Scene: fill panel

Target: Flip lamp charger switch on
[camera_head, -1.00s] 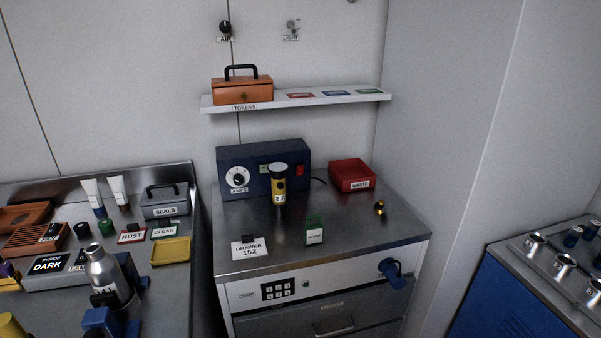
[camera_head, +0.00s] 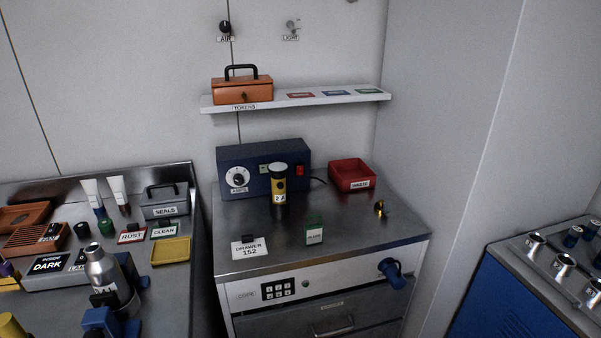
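The lamp charger (camera_head: 234,158) is a dark blue box at the back of the metal worktop. Its front has a white dial (camera_head: 238,178) labelled AMPS on the left and a red rocker switch (camera_head: 299,170) on the right. The switch is too small to tell which way it is tipped. A yellow and black lamp (camera_head: 279,186) marked 2 A stands upright in front of the charger's middle and hides part of its front. The switch shows clear to the right of the lamp. Neither of my grippers is in view.
A red bin (camera_head: 352,176) marked WASTE stands right of the charger. A small green-labelled holder (camera_head: 314,232), a brass piece (camera_head: 379,208) and a DRAWER 152 card (camera_head: 249,247) are nearer the front. A shelf (camera_head: 300,98) hangs above. The left bench is crowded.

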